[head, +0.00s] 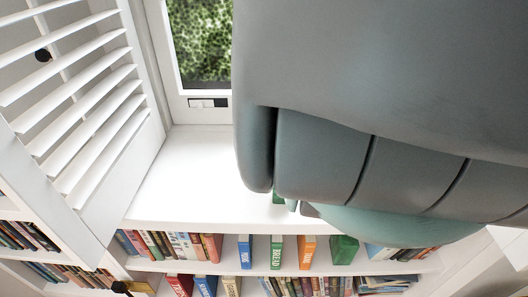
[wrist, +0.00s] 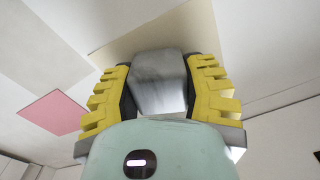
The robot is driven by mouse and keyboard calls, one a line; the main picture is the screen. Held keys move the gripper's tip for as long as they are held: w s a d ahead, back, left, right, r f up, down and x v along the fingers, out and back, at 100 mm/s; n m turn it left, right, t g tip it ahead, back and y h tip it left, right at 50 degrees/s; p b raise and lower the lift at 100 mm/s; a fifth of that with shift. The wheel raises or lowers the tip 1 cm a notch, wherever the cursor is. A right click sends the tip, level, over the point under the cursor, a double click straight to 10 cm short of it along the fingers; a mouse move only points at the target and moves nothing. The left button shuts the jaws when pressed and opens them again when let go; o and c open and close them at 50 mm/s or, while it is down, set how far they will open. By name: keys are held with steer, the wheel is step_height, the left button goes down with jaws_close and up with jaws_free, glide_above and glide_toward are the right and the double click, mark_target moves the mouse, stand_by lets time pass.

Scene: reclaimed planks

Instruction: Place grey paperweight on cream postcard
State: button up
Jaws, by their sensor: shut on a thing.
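In the wrist view my gripper (wrist: 160,70) has its yellow ridged fingers shut on the grey paperweight (wrist: 159,88), a smooth metallic block with angled faces. A beige-cream flat patch (wrist: 165,35), which looks like the cream postcard, lies behind the paperweight at the top of the view. The paperweight and fingers cover part of it. I cannot tell whether the paperweight touches it. In the head view my arm hides the paperweight, the postcard and the gripper's fingers.
A pink card (wrist: 57,113) lies left of my gripper in the wrist view. In the head view a white ledge (head: 190,180) shows bare to the left of my arm, under a window. A louvred shutter (head: 75,105) stands at left. Book-filled shelves (head: 180,246) lie below.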

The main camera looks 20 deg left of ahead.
mark_target(264, 143)
steer(key=shift+f, duration=0.2)
steer(key=shift+f, duration=0.15)
steer(key=o, duration=1.3)
steer(key=shift+c, duration=0.2)
step_height(264, 143, up, 11)
steer(key=shift+w+d+p, duration=0.1)
steer(key=shift+p, duration=0.9)
steer(key=shift+r, duration=0.7)
